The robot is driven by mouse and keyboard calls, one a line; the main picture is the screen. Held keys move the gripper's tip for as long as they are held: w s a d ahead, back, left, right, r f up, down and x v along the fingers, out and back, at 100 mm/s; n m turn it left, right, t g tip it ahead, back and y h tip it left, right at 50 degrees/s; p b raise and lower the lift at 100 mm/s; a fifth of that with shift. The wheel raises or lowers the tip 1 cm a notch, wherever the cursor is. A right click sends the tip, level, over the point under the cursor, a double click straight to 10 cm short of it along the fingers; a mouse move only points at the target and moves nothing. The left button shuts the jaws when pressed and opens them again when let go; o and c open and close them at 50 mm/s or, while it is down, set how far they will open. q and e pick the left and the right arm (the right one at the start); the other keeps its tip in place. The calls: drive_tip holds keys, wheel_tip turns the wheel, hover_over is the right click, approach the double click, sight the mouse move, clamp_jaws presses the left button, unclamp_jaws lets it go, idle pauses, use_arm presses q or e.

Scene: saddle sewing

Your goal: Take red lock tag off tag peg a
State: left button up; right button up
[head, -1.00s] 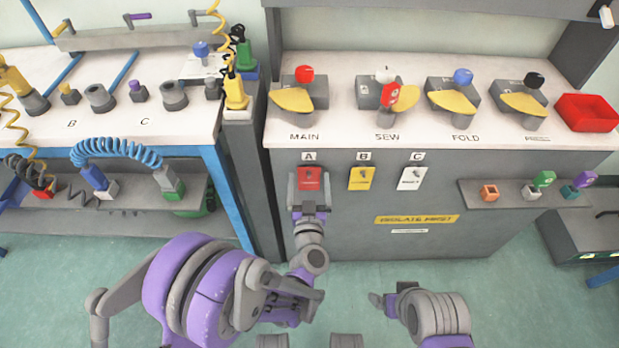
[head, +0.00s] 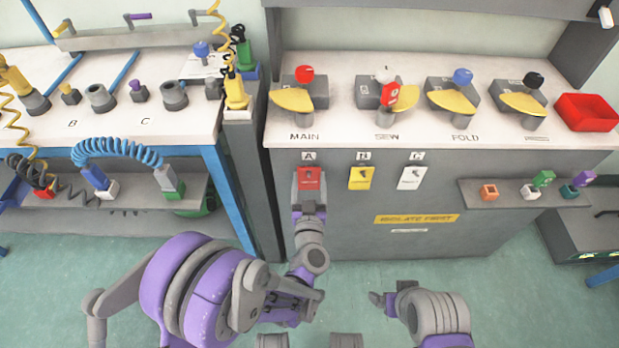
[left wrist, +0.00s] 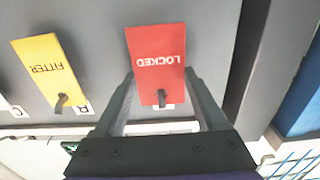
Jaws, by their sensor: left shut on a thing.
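The red lock tag (head: 309,179), marked LOCKED, hangs flat on the front panel under the label A (head: 309,156). It also shows in the left wrist view (left wrist: 156,55), with the grey peg A (left wrist: 162,97) through it. My left gripper (head: 309,188) is at the tag, with one finger along each side edge, shut on it. The two fingers also show in the left wrist view (left wrist: 162,85). The tag is still on its peg. My right gripper (head: 378,299) is low in front of the panel, away from the tags; its jaws are not clear.
A yellow tag (head: 361,178) hangs under B and a white tag (head: 412,178) under C, right of the red one. A small shelf (head: 510,199) with coloured blocks juts out further right. A red bin (head: 588,112) stands on the counter.

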use_arm(q)
drive_tip(key=shift+s, duration=0.1)
drive_tip(key=shift+s+r, duration=0.2)
drive_tip(key=shift+s, duration=0.2)
drive_tip(key=shift+s, duration=0.15)
idle(0.3)
drive_tip(key=shift+s+r, duration=0.15)
drive_tip(key=shift+s, duration=0.65)
drive_tip(key=shift+s, duration=0.15)
drive_tip(key=shift+s+r+b, duration=0.15)
drive_tip(key=shift+s+b, duration=0.4)
drive_tip(key=shift+s, duration=2.4)
